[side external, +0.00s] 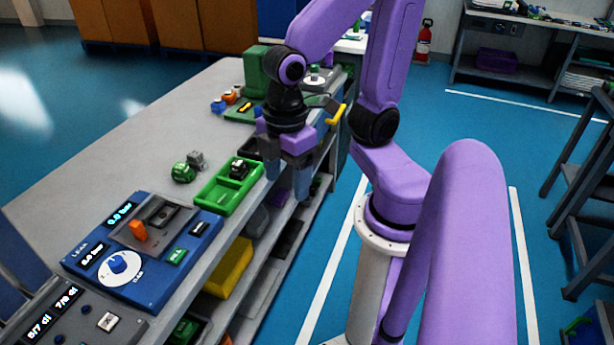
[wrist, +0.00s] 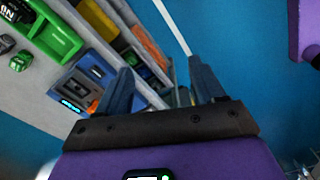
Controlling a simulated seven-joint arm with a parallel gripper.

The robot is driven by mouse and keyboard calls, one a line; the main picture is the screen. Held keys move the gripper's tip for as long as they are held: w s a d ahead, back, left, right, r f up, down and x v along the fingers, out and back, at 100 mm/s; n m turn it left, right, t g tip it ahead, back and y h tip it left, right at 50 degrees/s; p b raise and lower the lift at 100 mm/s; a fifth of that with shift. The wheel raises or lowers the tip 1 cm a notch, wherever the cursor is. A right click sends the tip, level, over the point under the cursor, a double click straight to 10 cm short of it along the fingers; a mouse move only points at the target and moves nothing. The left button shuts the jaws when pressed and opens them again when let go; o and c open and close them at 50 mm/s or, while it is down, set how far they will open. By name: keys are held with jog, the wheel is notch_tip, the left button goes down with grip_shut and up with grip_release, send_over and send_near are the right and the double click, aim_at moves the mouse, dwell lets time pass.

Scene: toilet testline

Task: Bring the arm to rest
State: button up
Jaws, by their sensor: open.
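My gripper (side external: 287,180) is open with nothing between its fingers. In the side external view it points down at the front edge of the grey bench (side external: 95,165), to the right of the green tray (side external: 218,200). In the wrist view the two fingers of my gripper (wrist: 160,75) stand apart, with the lower shelves and blue floor beyond them. My purple arm bends above its base beside the bench.
A blue panel box (side external: 165,285) with a dial and orange switch sits on the bench. Green and grey parts (side external: 184,172) lie by the tray. Shelves with bins, including a yellow bin (side external: 230,268), sit under the bench edge.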

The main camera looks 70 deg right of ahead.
jog(key=shift+s+d+m, duration=0.15)
jog(key=shift+s+d, duration=0.05)
jog(key=shift+s, duration=0.7)
jog(key=shift+s+d+m, duration=0.15)
jog(key=shift+s, duration=0.75)
